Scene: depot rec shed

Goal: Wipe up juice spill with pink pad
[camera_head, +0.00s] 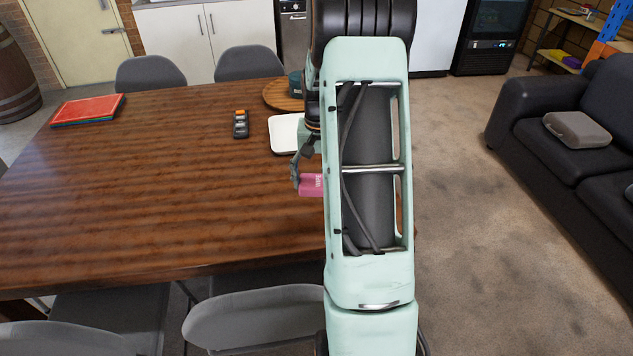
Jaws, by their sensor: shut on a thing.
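The pink pad (311,185) shows beside my arm, over the right part of the wooden table. My gripper (299,175) is shut on the pink pad. My arm hides the pad's right part and some of the table behind it. I cannot tell whether the pad touches the table top. No juice spill shows on the visible part of the table.
A white tray (285,134) and a round wooden board (284,95) lie beyond my gripper on the wooden table (150,180). A black device (240,124) and red folders (88,110) lie further left. Grey chairs (252,318) line the table; a dark sofa (560,125) stands right.

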